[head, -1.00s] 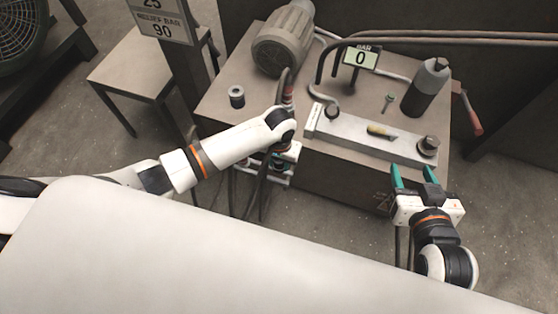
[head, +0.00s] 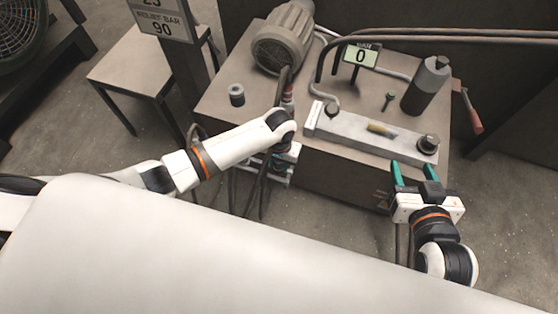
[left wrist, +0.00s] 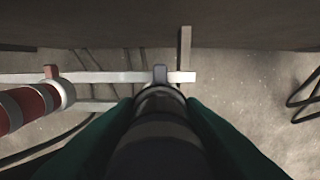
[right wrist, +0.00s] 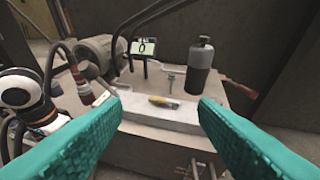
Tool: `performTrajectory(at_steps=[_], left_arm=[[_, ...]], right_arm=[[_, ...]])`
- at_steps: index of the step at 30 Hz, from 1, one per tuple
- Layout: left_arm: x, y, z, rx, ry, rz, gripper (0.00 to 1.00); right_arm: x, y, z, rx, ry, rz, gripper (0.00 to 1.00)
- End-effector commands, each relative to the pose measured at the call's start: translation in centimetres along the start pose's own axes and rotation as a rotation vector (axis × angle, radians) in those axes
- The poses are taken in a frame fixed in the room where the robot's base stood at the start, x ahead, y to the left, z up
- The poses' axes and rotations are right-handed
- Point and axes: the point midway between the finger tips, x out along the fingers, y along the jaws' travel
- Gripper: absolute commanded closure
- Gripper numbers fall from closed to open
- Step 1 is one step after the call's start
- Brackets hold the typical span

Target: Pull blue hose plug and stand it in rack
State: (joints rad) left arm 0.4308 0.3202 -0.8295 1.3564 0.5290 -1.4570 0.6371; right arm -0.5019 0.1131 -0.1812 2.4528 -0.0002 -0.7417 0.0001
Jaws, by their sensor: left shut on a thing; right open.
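My left gripper (head: 278,165) is at the left front side of the bench. In the left wrist view its teal fingers (left wrist: 160,110) are shut on a dark grey cylindrical hose plug (left wrist: 160,132); no blue shows on it. A pale bar (left wrist: 115,77), perhaps part of the rack, crosses just beyond the plug's end. I cannot tell whether they touch. A red-banded hose end (left wrist: 32,104) is beside it to the left. My right gripper (head: 412,172) is open and empty in front of the bench's right corner; its fingers frame the right wrist view (right wrist: 160,115).
The bench (head: 222,107) carries a motor (head: 283,40), a grey block (head: 350,133) with a yellow-handled tool, a dark bottle (head: 427,85) and a gauge display (head: 361,56). Hoses hang around my left gripper. A small table (head: 135,80) stands at the left.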

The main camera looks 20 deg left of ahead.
Motion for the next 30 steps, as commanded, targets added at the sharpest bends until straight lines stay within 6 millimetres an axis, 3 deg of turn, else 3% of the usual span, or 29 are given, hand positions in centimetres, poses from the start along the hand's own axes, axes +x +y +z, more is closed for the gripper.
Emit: performTrajectory(at_steps=[30], left_arm=[[-0.1, 0.0, 0.0, 0.0, -0.001, -0.001, 1.0]], right_arm=[[-0.6, -0.3, -2.2, 0.002, 0.128, -0.008, 0.46]])
